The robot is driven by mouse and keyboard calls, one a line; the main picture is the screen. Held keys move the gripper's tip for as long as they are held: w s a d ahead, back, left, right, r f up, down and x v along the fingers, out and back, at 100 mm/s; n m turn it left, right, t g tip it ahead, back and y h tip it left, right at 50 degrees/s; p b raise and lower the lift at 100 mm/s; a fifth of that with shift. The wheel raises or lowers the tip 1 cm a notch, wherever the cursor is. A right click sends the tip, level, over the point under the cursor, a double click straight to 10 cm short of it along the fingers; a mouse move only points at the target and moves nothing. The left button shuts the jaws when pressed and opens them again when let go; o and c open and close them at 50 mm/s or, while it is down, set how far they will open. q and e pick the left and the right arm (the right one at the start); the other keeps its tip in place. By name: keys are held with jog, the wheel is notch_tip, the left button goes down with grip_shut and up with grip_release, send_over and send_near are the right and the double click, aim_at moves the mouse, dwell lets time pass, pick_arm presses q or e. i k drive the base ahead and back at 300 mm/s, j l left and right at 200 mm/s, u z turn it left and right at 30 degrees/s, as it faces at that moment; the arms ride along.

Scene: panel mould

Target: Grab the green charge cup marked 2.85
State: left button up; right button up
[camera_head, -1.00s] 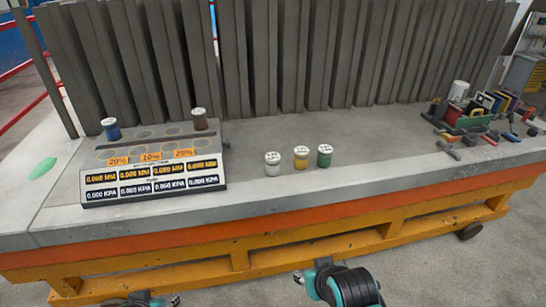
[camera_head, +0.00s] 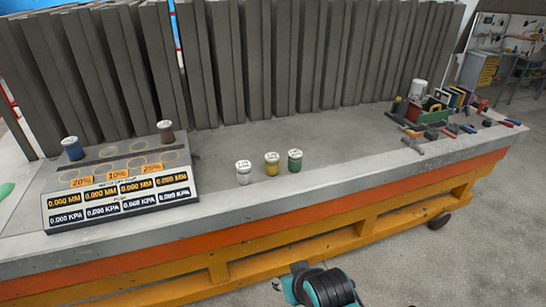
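The green cup (camera_head: 295,160) with a white lid stands upright on the grey bench, the rightmost of three cups in a row. Its lid marking is too small to read. A yellow cup (camera_head: 272,164) stands just left of it, and a white-grey cup (camera_head: 243,172) further left. Part of one of my arms, black and teal, shows at the bottom centre, well below and in front of the bench. No gripper fingers are visible there. My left gripper is not in the picture.
A display stand (camera_head: 122,190) at the left holds a blue cup (camera_head: 72,148) and a brown cup (camera_head: 166,132). Grey upright panels (camera_head: 310,60) line the back. Tools and a green toolbox (camera_head: 428,112) lie at the right. The bench between cups and tools is clear.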

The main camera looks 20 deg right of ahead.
aim_at(295, 158)
jog(key=i+l, duration=0.35)
jog(key=l, duration=0.2)
jog(key=i+l, duration=0.4)
jog(key=l, duration=0.15)
jog(key=i+l, duration=0.35)
jog(key=l, duration=0.2)
jog(key=i+l, duration=0.4)
jog(key=l, duration=0.15)
jog(key=i, duration=0.15)
